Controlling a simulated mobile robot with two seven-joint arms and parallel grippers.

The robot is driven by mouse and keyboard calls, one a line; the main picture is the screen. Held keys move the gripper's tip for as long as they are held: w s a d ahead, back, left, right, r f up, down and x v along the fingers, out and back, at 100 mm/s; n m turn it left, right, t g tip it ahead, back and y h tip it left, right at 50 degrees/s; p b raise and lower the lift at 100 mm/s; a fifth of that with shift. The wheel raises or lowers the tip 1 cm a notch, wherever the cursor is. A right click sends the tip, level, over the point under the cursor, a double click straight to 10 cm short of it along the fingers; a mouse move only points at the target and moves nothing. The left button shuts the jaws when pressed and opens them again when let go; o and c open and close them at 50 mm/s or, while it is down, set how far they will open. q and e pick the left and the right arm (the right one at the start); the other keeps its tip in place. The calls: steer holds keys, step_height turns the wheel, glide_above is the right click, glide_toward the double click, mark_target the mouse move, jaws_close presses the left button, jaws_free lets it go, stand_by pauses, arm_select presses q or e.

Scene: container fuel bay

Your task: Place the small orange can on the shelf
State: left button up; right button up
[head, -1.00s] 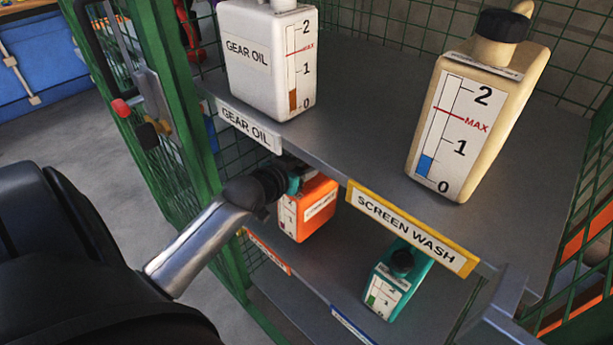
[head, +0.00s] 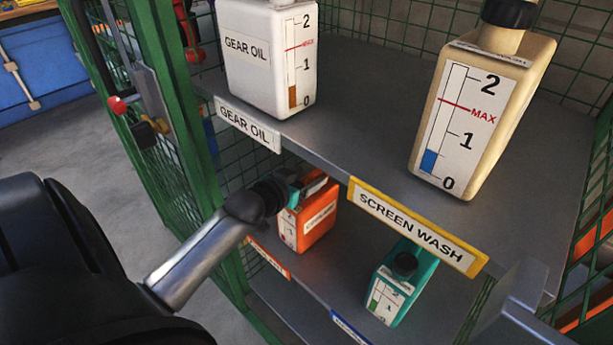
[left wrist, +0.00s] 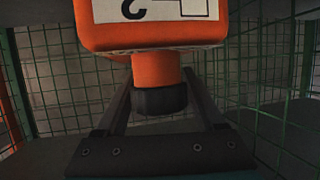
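The small orange can (head: 316,224) is in the head view, above the front left part of the lower shelf (head: 341,279), behind the orange edge label. I cannot tell whether its base touches the shelf. My left gripper (head: 293,187) is at the can's top. In the left wrist view the orange can (left wrist: 150,30) appears upside down. Its neck and black cap (left wrist: 160,100) lie between the two dark fingers of my left gripper (left wrist: 159,72), which seem shut at the neck. The upper shelf hides part of the view. My right gripper is not in view.
On the upper shelf (head: 350,100) stand a white gear oil can (head: 262,80) and a beige can (head: 480,110). A teal can (head: 400,285) stands on the lower shelf to the right. Green mesh (head: 165,130) encloses the left side. The yellow screen wash label (head: 415,225) hangs at the upper shelf's edge.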

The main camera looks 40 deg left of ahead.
arm_select(q)
steer(key=shift+o, duration=0.4)
steer(key=shift+s+r, duration=0.1)
steer(key=p+v, duration=0.4)
steer(key=v, duration=0.7)
steer(key=shift+s+p, duration=0.35)
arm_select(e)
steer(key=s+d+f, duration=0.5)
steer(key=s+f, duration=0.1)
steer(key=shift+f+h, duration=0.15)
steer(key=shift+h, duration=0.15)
arm_select(q)
steer(key=shift+r, duration=0.1)
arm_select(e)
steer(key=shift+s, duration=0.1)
